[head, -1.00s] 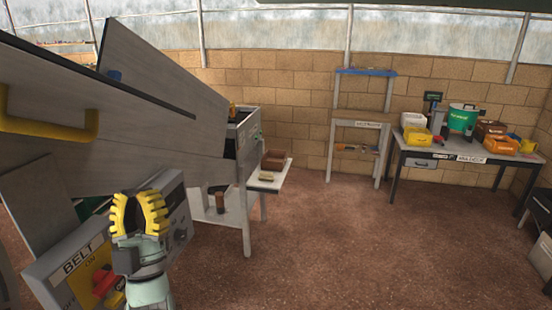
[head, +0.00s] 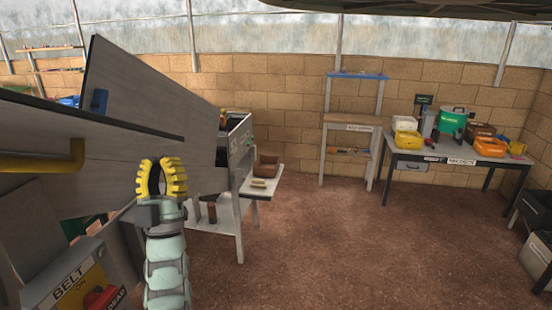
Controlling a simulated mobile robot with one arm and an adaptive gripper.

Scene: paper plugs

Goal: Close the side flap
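A large grey machine fills the left side of the head view. Its long grey panels include a lower one (head: 70,165) with a yellow bar handle (head: 40,160) at the left edge, and a taller one (head: 135,95) standing tilted behind it. I cannot tell for sure which panel is the side flap. My gripper (head: 161,164) has yellow ribbed fingers pointing up, with a gap between them. It is open and empty, in front of the lower panel in the picture and right of the handle. Contact with the panel cannot be judged.
A control box marked BELT (head: 75,290) with a red knob (head: 100,298) is at the lower left. A small side table (head: 262,187) holds a brown box (head: 267,166). A shelf (head: 350,118) and a loaded desk (head: 425,157) stand at the back. The brown floor (head: 320,240) is clear.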

